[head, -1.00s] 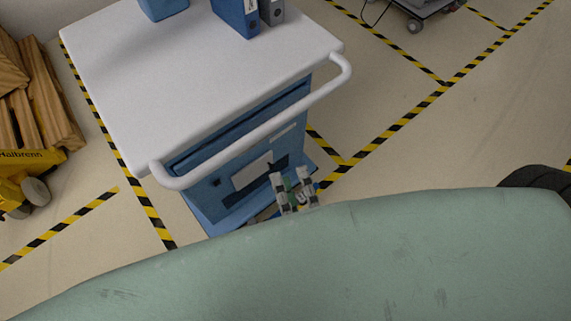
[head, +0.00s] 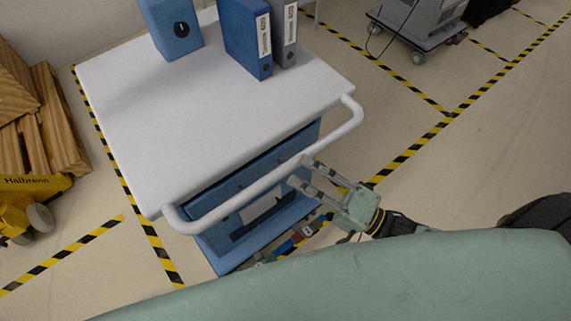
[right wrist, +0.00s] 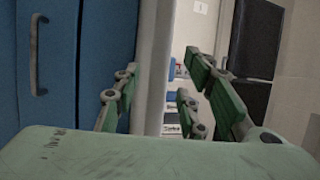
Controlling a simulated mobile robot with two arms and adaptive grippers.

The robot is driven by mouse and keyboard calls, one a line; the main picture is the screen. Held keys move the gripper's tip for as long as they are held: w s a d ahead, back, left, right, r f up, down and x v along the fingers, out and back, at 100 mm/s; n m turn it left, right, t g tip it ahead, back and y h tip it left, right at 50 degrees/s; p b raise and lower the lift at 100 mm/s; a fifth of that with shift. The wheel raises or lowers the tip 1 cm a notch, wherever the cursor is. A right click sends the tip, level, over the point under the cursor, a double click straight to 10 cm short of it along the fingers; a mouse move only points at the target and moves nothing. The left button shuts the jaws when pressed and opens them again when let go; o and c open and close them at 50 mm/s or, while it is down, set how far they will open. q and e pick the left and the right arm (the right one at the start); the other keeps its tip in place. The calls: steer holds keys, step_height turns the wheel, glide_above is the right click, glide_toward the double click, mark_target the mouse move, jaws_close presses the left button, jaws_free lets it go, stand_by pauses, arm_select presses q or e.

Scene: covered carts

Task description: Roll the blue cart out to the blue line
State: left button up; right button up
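The blue cart (head: 262,205) has a white top (head: 210,105), blue drawer fronts and a white push handle (head: 235,205) along its near side. It stands inside a yellow-black taped bay. My right gripper (head: 301,171) is at the right part of the handle, fingers apart and pointing at the bar. In the right wrist view, the white bar (right wrist: 155,65) runs upright between the open fingers (right wrist: 158,100); contact cannot be told. My left gripper is not in view. No blue line shows in these frames.
Blue binders (head: 245,38) and a grey binder (head: 285,35) stand on the cart top. A yellow pallet truck (head: 30,200) with wooden pallets (head: 45,130) is at the left. A grey machine on a dolly (head: 418,40) stands at the back right. The floor right of the cart is clear.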

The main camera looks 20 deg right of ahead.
mark_target(286, 170)
steer(key=shift+p+x, duration=0.4)
steer(key=shift+x, duration=2)
steer(key=shift+c, duration=0.3)
jaws_close()
